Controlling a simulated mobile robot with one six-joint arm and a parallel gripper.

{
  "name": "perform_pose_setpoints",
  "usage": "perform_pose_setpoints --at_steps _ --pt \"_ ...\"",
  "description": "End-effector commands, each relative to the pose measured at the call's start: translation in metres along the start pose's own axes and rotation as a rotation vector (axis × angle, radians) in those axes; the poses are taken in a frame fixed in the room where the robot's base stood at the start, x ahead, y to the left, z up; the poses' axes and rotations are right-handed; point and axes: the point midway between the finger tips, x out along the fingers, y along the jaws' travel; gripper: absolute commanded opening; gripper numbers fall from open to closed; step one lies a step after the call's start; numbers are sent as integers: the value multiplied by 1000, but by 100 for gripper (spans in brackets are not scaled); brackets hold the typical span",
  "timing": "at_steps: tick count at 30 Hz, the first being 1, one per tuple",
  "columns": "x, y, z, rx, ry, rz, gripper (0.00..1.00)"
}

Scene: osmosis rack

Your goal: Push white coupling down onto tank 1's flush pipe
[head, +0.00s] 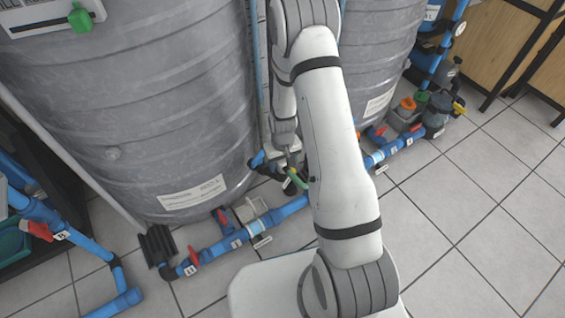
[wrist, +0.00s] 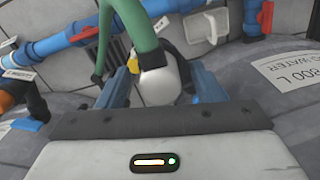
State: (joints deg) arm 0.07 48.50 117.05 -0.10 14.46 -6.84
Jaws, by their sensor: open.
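A white coupling (wrist: 160,86) sits between the two blue fingers of my gripper (wrist: 157,72) in the wrist view. The fingers are open, one on each side of it; I cannot tell whether either touches it. A green hose (wrist: 137,22) runs to the coupling, with a small yellow part (wrist: 133,64) beside it. In the head view the hose (head: 294,181) shows by the gap between two grey tanks, beside my arm. My arm hides much of this spot. I cannot tell which pipe end is the flush pipe, or whether the coupling sits on it.
The large grey tank (head: 130,90) stands left and another grey tank (head: 375,60) stands behind my arm. Blue pipes (head: 235,240) with red-handled valves run along the floor. Pumps and fittings (head: 415,115) crowd the right side. The tiled floor (head: 460,230) at right is clear.

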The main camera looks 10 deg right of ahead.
Motion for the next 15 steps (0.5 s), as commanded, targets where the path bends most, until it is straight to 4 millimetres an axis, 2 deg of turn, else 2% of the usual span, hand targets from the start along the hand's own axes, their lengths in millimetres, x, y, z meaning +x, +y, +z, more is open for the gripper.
perform_pose_setpoints --at_steps 7,15 --pt "-8 0 0 0 1 0 61" --pt "-54 0 0 0 2 0 61"
